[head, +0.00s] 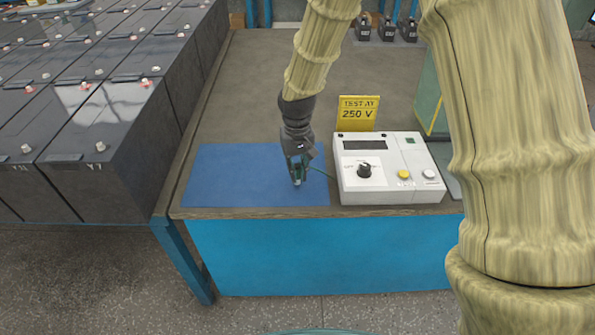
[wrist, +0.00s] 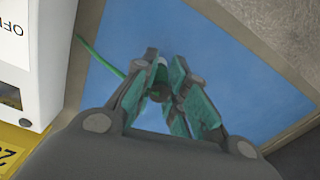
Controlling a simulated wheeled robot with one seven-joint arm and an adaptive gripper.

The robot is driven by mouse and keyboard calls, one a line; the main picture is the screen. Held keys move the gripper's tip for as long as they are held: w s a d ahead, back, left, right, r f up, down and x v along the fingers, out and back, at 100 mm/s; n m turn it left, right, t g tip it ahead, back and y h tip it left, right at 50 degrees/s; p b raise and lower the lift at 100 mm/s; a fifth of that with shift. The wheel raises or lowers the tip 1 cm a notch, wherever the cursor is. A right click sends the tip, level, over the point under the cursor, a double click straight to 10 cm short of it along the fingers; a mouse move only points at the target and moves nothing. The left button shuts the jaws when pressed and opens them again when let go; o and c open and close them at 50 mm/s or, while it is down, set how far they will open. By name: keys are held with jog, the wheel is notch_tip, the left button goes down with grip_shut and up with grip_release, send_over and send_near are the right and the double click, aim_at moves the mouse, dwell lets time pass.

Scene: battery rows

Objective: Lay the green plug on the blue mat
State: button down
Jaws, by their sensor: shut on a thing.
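My gripper (head: 298,172) points down over the right part of the blue mat (head: 232,172). It is shut on the green plug, which is mostly hidden between the fingers in the head view. In the wrist view the plug (wrist: 160,84) shows partly between the teal-padded fingers, with its green cable (wrist: 96,56) running off to the upper left. The mat (wrist: 225,75) fills the background there. The plug is low over the mat; I cannot tell whether it touches it.
A white tester (head: 388,168) with a dial and buttons stands right of the mat. A yellow sign reading 250 V (head: 357,113) stands behind it. Rows of black batteries (head: 90,110) fill the left. The left part of the mat is clear.

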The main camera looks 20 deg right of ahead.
aim_at(297, 165)
jog(key=shift+f, duration=0.45)
jog(key=c, duration=1.5)
grip_release()
jog(key=shift+f, duration=0.1)
jog(key=shift+o, duration=0.2)
notch_tip(297, 165, up, 12)
jog(key=shift+r, duration=0.15)
